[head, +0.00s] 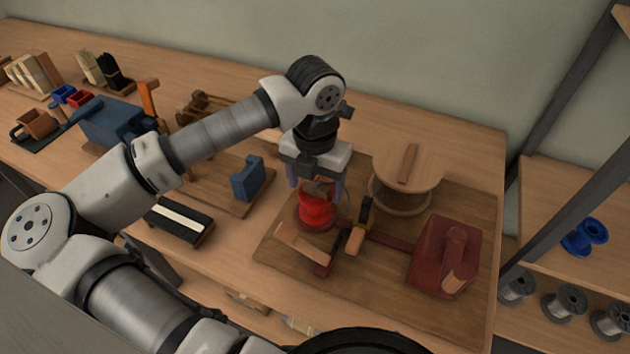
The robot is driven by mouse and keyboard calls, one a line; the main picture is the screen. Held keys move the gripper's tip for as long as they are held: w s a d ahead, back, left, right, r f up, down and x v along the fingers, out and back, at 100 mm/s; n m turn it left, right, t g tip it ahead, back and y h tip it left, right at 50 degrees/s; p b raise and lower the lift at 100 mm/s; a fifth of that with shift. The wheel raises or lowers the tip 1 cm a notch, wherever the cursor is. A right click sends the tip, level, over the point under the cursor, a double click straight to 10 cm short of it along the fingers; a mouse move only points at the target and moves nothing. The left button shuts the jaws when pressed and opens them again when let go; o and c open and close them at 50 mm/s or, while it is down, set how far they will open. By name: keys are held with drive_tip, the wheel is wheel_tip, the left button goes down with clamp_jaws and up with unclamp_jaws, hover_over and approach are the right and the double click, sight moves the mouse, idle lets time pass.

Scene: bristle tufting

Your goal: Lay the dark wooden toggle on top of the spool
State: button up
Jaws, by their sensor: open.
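The red spool (317,214) stands on the brown work board, directly below my gripper. My gripper (316,192) points down over it, with its two fingers apart, one on each side of the spool's top. A small dark brown piece, which looks like the wooden toggle (319,187), is between the fingers at the top of the spool. It appears to rest on the spool, but the fingers and my gripper body partly hide it, so the exact contact is hard to tell.
A round wooden drum (398,197) with a brown bar on top stands right of my gripper. A dark red block (445,258), a clamp-like tool (359,228) and a light wooden strip (302,243) lie nearby. A blue block (248,180) stands to the left.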

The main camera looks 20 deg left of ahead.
wheel_tip(320, 180, up, 14)
drive_tip(key=b, duration=0.1)
drive_tip(key=shift+b, duration=0.35)
